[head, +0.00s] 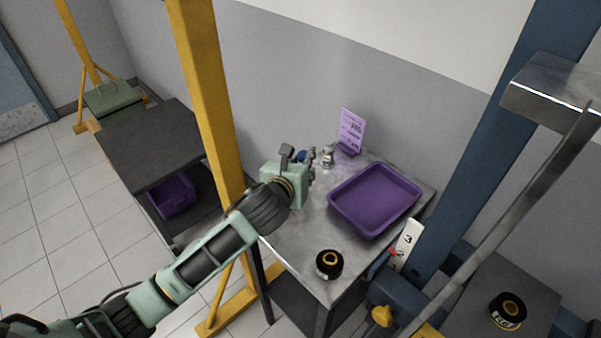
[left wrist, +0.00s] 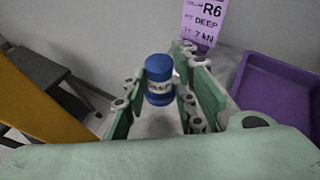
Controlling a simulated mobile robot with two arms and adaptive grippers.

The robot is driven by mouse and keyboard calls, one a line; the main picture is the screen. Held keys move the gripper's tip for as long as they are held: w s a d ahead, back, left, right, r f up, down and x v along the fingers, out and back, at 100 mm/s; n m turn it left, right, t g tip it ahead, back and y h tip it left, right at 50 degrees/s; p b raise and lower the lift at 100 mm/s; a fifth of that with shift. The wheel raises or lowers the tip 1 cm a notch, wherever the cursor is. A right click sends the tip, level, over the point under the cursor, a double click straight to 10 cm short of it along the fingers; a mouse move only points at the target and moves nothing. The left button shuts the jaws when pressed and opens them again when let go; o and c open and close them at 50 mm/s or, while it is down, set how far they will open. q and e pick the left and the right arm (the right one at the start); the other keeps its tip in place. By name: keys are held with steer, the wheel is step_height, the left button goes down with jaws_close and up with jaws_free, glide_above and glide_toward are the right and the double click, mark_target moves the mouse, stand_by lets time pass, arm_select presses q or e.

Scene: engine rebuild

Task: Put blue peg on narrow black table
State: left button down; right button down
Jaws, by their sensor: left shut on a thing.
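The blue peg (left wrist: 160,80) is between the fingers of my left gripper (left wrist: 160,100) in the left wrist view, with its top and lettered side showing. In the head view my left gripper (head: 304,164) is over the back left of the grey metal table (head: 290,235), and only a little of the blue peg (head: 302,156) shows. I cannot tell whether the peg touches the tabletop. A black table (head: 150,140) stands to the left, beyond a yellow post, its visible top bare. My right gripper is not in view.
A purple tray (head: 374,199), a small metal part (head: 327,157), a purple sign (head: 351,130) and a black-and-yellow roll (head: 329,264) are on the metal table. The yellow post (head: 208,90) stands between the two tables. A purple bin (head: 172,196) sits under the black top.

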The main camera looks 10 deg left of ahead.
arm_select(q)
steer(key=shift+a+f, duration=0.2)
step_height(320, 180, down, 3)
steer(key=shift+f, duration=0.4)
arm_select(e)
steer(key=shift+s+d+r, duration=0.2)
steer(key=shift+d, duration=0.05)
arm_select(q)
steer(key=shift+f, duration=0.15)
steer(key=c, duration=1.4)
jaws_free()
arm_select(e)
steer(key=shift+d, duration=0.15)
